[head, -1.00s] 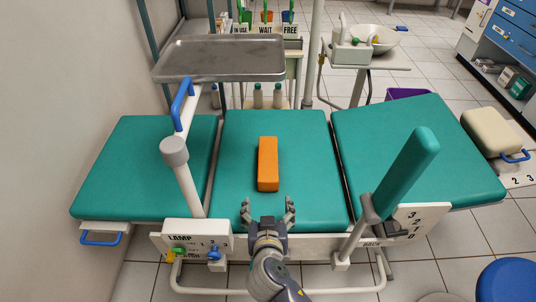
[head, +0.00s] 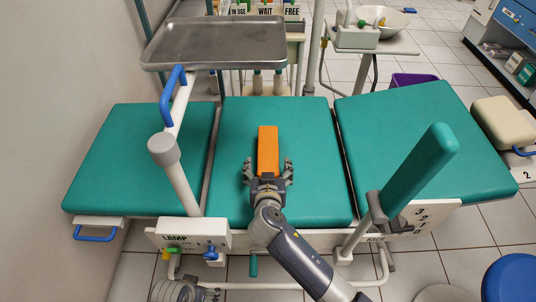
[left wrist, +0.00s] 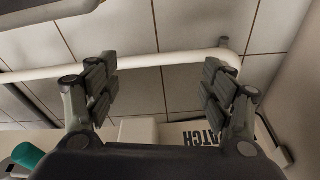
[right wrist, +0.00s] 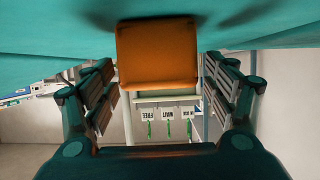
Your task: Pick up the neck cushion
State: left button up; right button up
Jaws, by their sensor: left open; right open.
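An orange block-shaped cushion (head: 268,145), which looks like the neck cushion, lies lengthwise on the middle green pad of the couch (head: 310,140). My right gripper (head: 268,170) is open at the cushion's near end, with one finger on each side. In the right wrist view the cushion's end face (right wrist: 157,55) shows between and beyond the open fingers; I cannot tell whether they touch it. My left gripper (left wrist: 158,82) is open and empty in the left wrist view, near a white rail and a labelled white box. Only part of my left arm shows in the head view.
A metal tray (head: 215,45) hangs above the couch at the back left. A white lamp post with a blue handle (head: 173,95) stands left of the cushion. A tilted green bolster (head: 418,175) rises at the right. The pad around the cushion is clear.

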aim_at(268, 162)
jog(key=x, duration=0.3)
jog(key=shift+f, duration=0.15)
pick_arm(q)
jog(key=shift+w+r, duration=0.25)
jog(key=shift+r, duration=0.6)
pick_arm(e)
jog(key=c, duration=1.2)
jog(key=shift+r, duration=0.2)
